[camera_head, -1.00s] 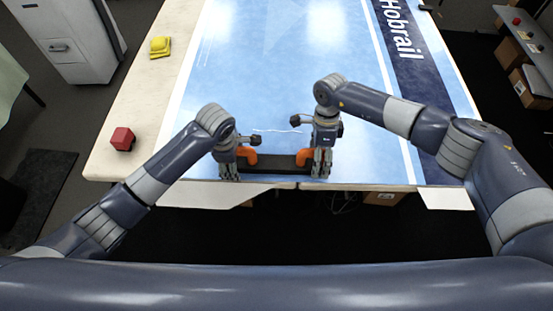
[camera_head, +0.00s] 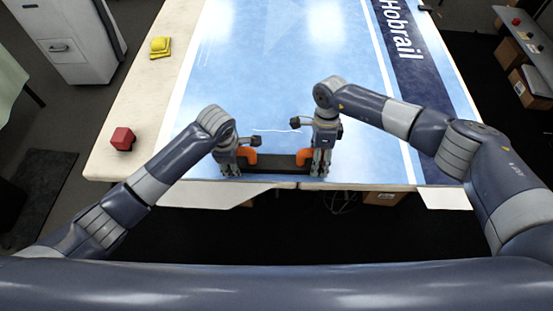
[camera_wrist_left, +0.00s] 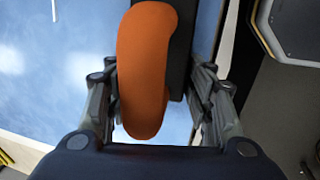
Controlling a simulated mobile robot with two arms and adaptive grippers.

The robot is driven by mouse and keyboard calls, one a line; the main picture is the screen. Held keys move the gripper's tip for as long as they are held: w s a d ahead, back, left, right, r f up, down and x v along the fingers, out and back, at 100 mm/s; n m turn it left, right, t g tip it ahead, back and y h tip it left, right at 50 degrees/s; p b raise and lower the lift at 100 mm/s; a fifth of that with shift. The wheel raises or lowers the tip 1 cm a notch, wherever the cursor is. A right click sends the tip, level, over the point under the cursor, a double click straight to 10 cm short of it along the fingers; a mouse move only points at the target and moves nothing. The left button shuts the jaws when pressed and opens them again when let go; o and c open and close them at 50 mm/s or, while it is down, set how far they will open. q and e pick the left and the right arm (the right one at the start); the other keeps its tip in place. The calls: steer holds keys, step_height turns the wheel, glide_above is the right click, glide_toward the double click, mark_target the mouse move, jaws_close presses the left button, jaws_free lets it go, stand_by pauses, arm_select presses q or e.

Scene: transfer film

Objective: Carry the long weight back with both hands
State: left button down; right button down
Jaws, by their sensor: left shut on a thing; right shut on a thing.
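The long weight (camera_head: 278,166) is a dark bar with an orange handle at each end, in front of my body at the near edge of the table (camera_head: 140,100). My left gripper (camera_head: 231,169) is shut on its left end, by the left orange handle (camera_head: 247,155). My right gripper (camera_head: 318,169) is shut on its right end, by the right orange handle (camera_head: 304,157). In the left wrist view the orange handle (camera_wrist_left: 147,70) lies between the fingers, with the dark bar (camera_wrist_left: 180,50) beside it. Whether the bar touches the table is unclear.
The blue printed mat (camera_head: 280,60) is otherwise clear. A light cabinet (camera_head: 75,45) stands at far left, and a shelf with boxes (camera_head: 530,80) at far right.

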arm_select(q)
steer(key=shift+w+d+r+p, duration=0.1)
steer(key=shift+w+r+p, duration=0.1)
steer(key=shift+r+p, duration=0.15)
arm_select(e)
steer(key=shift+w+r, duration=0.15)
steer(key=shift+r, duration=0.1)
